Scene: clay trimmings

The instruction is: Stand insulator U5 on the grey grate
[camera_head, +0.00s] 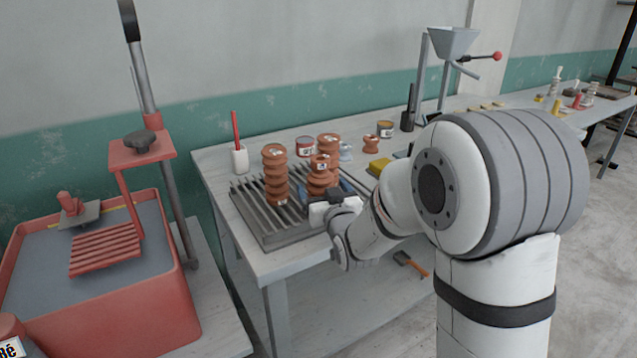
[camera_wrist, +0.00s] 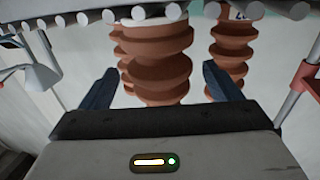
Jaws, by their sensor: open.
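Several ribbed terracotta insulators stand upright on the grey grate (camera_head: 283,236): a tall left one (camera_head: 275,172), a front middle one (camera_head: 318,178) and one behind it (camera_head: 329,143). Their tags are too small to read, so I cannot tell which is U5. My gripper (camera_head: 327,192) is open, low beside the front middle insulator. The wrist view is upside down, with the grate bars (camera_wrist: 140,12) on top. There one insulator (camera_wrist: 157,60) shows between my open fingers (camera_wrist: 160,88); contact is not visible. Another (camera_wrist: 231,55) stands to the right, and one is partly hidden behind.
A small brown insulator (camera_head: 370,145) stands on the table (camera_head: 215,163) behind the grate. A red basin (camera_head: 110,310) stands left. The grate's front left is bare.

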